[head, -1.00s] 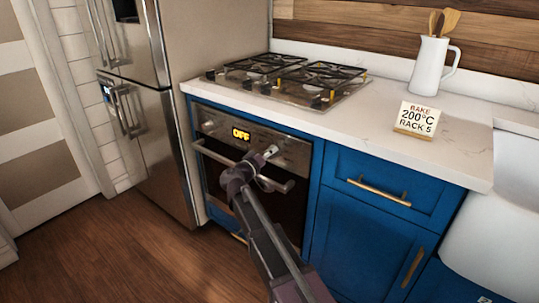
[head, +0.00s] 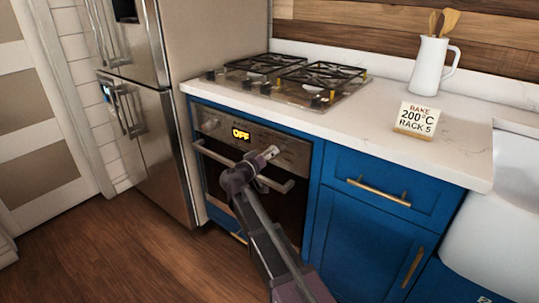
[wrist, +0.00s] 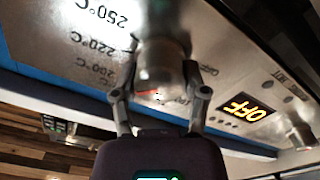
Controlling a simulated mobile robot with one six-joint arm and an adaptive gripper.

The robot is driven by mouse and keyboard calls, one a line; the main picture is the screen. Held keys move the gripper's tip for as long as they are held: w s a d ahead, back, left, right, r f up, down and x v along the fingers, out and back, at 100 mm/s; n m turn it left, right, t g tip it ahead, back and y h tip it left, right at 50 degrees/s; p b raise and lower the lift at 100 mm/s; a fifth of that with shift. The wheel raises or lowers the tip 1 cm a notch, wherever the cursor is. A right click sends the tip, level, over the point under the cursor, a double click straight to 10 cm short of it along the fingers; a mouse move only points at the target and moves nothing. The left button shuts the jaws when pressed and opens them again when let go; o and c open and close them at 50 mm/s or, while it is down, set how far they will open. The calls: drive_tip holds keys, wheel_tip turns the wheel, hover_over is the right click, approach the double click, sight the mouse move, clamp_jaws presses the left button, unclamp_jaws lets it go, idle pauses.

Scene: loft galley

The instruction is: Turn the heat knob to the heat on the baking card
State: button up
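The baking card (head: 415,118) stands on the counter and reads "BAKE 200°C RACK 5". The oven (head: 255,185) has a lit display (head: 241,134) reading OFF, also visible in the wrist view (wrist: 248,108). In the wrist view the heat knob (wrist: 160,62) is metal with a red mark on its face. Printed numbers, 250°C and 220°C among them, curve around it. My gripper (wrist: 162,72) has one finger on each side of this knob, tips close against its sides.
A second knob (wrist: 300,133) lies beyond the display in the wrist view. The oven handle (head: 215,154) runs just below my gripper. A gas hob (head: 290,80), a white jug (head: 431,70) with wooden spoons and a fridge (head: 135,90) stand around.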

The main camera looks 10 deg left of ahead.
drive_tip(key=o, duration=0.4)
drive_tip(key=shift+w, duration=0.1)
drive_tip(key=v, duration=1.2)
idle(0.5)
